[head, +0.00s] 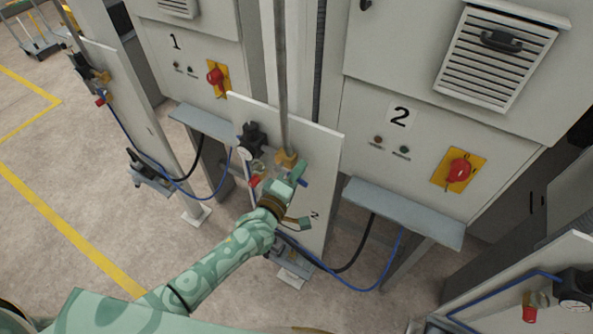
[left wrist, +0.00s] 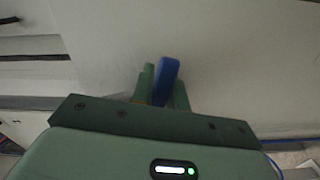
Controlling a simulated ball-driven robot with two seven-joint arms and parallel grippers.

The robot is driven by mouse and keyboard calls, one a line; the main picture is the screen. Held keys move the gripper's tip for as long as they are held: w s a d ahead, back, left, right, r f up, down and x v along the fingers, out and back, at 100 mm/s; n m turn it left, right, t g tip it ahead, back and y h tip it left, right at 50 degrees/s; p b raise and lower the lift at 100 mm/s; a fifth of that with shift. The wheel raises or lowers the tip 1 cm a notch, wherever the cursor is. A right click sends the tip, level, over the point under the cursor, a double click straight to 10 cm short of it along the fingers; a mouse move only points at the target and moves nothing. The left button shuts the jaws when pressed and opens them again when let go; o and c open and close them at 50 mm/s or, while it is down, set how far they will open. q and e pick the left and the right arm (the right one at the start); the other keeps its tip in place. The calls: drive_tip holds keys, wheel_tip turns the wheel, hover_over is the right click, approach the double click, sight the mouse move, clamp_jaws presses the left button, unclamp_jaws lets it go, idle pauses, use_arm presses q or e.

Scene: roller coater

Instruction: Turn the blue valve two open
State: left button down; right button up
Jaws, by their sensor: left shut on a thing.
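The blue valve handle (head: 303,183) of station two is on the white panel (head: 318,145) at the picture's centre, beside a brass fitting (head: 287,160). My left gripper (head: 296,177) reaches it from the lower left and is shut on the handle. In the left wrist view, the blue handle (left wrist: 166,80) stands upright between the two green fingers (left wrist: 164,92), tilted slightly and sticking out past them. The valve body is mostly hidden by the gripper. My right gripper is not in view.
A red valve handle (head: 254,181) and a black regulator with a gauge (head: 249,142) sit left of my gripper on the same panel. A grey shelf (head: 405,212) juts out at the right, with hoses (head: 345,268) hanging below. A pipe (head: 281,80) rises above the fitting.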

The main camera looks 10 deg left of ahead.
use_arm(q)
drive_tip(key=shift+r+n, duration=0.45)
drive_tip(key=shift+n, duration=0.65)
drive_tip(key=shift+p, duration=0.3)
drive_tip(key=c, duration=1.4)
unclamp_jaws()
drive_tip(key=b+v, duration=0.1)
drive_tip(key=v, duration=1.5)
drive_tip(key=shift+s+r, duration=0.1)
drive_tip(key=shift+s, duration=0.15)
